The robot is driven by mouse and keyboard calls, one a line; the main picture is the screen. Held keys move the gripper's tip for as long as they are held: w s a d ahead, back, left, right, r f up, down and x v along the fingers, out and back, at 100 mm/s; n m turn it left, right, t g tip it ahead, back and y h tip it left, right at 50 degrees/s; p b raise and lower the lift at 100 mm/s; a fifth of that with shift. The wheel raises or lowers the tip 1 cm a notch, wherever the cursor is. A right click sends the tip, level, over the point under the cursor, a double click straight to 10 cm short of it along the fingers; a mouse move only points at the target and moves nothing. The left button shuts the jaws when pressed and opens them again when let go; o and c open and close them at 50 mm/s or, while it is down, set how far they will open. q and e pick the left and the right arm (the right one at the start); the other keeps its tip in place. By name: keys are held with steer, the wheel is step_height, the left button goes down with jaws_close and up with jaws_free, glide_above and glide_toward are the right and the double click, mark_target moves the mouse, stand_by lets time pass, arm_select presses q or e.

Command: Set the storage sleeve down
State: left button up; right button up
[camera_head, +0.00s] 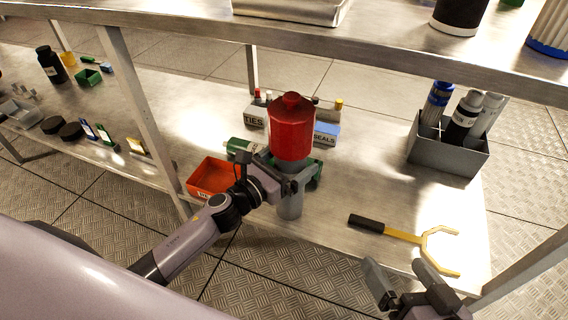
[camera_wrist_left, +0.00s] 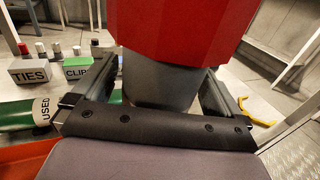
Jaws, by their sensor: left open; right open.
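The storage sleeve, seemingly the grey cylinder with a large red top (camera_head: 291,130), is upright at the middle of the lower metal shelf in the head view. Its grey lower end (camera_head: 289,207) appears to be at the shelf surface; I cannot tell for sure that it touches. My left gripper (camera_head: 290,182) is open, with its fingers either side of the grey part below the red top. The left wrist view shows the grey body (camera_wrist_left: 160,84) between the fingers, with gaps beside it. My right gripper (camera_head: 402,270) is open and empty near the shelf's front edge.
A red-orange bin (camera_head: 207,178) is left of the sleeve. Boxes marked TIES (camera_head: 254,116) and SEALS (camera_head: 326,133) stand behind it. A yellow forked tool (camera_head: 405,237) lies right. A grey box (camera_head: 447,152) holds several cylinders. The upper shelf (camera_head: 380,45) hangs above.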

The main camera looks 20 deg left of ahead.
arm_select(q)
steer(key=v, duration=1.2)
steer(key=s+d+r+m+g, duration=0.1)
steer(key=s+d+m, duration=0.3)
steer(key=m, duration=1.2)
steer(key=s+d+r+m+g, duration=0.1)
steer(key=s+d+m+g, duration=0.2)
steer(key=m, duration=1.4)
steer(key=s+d, duration=0.1)
steer(key=d, duration=0.3)
steer(key=shift+s+d+r+m+g+p, duration=0.2)
steer(key=shift+s+d+m+g+p, duration=0.1)
steer(key=shift+s, duration=0.1)
